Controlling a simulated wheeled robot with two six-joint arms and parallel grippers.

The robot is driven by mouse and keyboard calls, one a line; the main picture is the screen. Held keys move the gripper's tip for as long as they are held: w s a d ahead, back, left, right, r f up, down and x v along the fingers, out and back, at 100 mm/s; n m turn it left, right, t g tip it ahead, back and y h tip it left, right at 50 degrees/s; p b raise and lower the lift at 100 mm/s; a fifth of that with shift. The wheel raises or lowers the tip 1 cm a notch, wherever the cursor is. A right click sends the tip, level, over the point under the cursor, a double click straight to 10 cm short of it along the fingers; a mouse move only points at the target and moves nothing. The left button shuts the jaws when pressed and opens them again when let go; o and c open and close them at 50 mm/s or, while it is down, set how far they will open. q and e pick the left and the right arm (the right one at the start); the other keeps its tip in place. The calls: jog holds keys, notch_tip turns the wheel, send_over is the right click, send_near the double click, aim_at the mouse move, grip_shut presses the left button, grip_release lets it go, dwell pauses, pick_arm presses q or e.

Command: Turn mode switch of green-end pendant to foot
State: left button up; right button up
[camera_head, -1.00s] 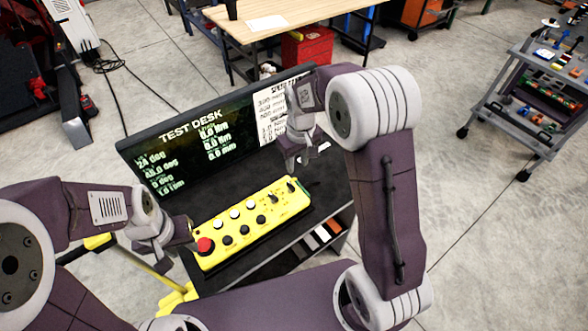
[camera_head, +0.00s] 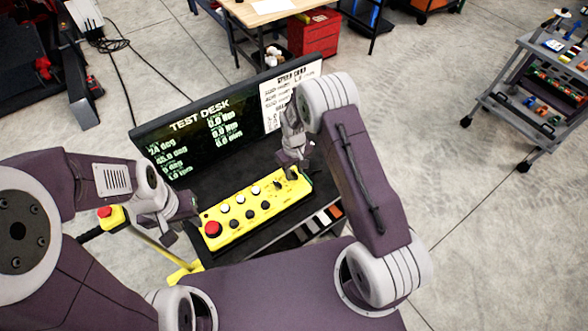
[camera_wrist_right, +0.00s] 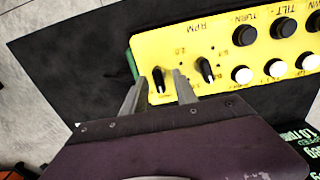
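The yellow pendant (camera_head: 262,212) lies on the dark desk, with a red stop button at its left end and a strip of green at its right end. In the right wrist view the green end (camera_wrist_right: 131,64) is at the left. The black end knob (camera_wrist_right: 158,80) stands beside that end, and a second black knob (camera_wrist_right: 207,72) is by the RPM marks. My right gripper (camera_wrist_right: 160,82) is open, its fingers on either side of the end knob with gaps showing. Which knob is the mode switch cannot be read. My left gripper (camera_head: 178,222) is beside the pendant's red-button end; its opening is unclear.
A TEST DESK screen (camera_head: 215,125) stands behind the pendant, close to my right arm. A red stop button on a yellow box (camera_head: 105,213) is at the left. A tool cart (camera_head: 530,95) stands at the right. Open floor lies between desk and cart.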

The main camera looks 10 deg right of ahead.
jog(key=shift+f, duration=0.1)
jog(key=shift+c, duration=0.6)
jog(key=shift+w+d, duration=0.1)
grip_shut()
